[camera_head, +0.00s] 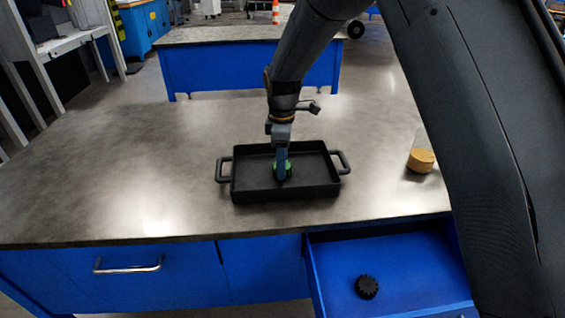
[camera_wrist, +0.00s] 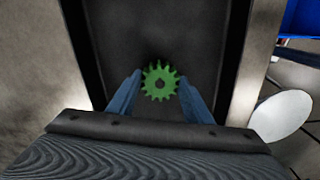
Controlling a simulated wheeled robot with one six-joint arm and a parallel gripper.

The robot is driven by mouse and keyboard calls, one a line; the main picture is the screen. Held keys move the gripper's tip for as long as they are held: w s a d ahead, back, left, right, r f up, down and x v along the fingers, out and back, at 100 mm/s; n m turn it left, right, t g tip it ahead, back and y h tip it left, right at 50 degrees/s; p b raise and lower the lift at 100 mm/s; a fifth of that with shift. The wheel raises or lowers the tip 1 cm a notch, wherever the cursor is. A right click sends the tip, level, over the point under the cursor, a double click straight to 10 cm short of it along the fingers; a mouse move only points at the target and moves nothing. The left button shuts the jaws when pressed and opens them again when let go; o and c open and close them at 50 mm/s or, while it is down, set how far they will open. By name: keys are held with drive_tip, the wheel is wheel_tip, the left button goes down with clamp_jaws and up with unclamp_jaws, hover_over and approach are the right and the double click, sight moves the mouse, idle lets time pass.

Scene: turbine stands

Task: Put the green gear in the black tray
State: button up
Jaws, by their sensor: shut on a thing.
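The black tray (camera_head: 318,172) with two side handles stands on the grey tabletop. My gripper (camera_head: 282,170) reaches down into it from above, and its blue fingers also show in the wrist view (camera_wrist: 160,95). The fingers are shut on the green gear (camera_wrist: 159,82), one on each side of it. In the head view the green gear (camera_head: 288,170) is inside the tray's walls, partly hidden by a finger. I cannot tell whether it touches the tray floor. The tray's dark floor (camera_wrist: 160,35) fills the wrist view behind the gear.
A jar with a tan bottom (camera_head: 421,160) stands right of the tray, partly behind my arm. An open blue drawer (camera_head: 410,270) below the table edge holds a black gear (camera_head: 366,287). The tabletop (camera_head: 110,170) left of the tray is clear.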

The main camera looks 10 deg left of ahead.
drive_tip(key=shift+f, duration=0.3)
drive_tip(key=o, duration=1.8)
drive_tip(key=shift+r+p, duration=1.9)
drive_tip(key=shift+r, duration=1.65)
